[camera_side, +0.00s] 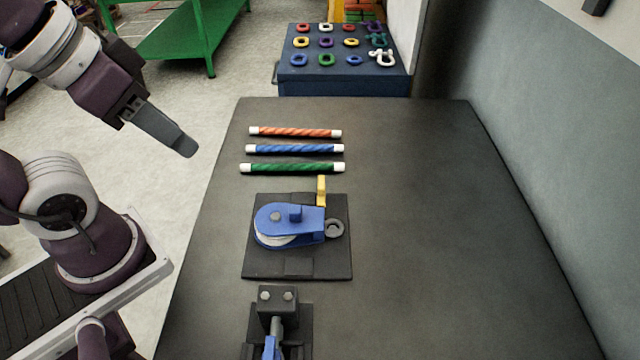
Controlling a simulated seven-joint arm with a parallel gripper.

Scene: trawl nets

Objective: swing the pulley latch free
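A blue pulley block (285,222) with a pale wheel lies on a dark square base plate (265,266) in the middle of the table. A small blue tab (295,212) stands up on its top. A yellow latch-like piece (321,190) stands upright at its back right, beside a grey ring (334,229). I cannot tell which of these parts is the latch. My gripper (180,143) is at the upper left, in the air left of the table and well apart from the pulley. Its fingers overlap from this side, so the opening is hidden.
Orange (295,132), blue (295,149) and green (292,168) ropes with white ends lie behind the pulley. A dark clamp (278,300) with a blue handle stands at the front. The table's right side (430,230) is clear. A blue cabinet (340,85) holding rings stands behind.

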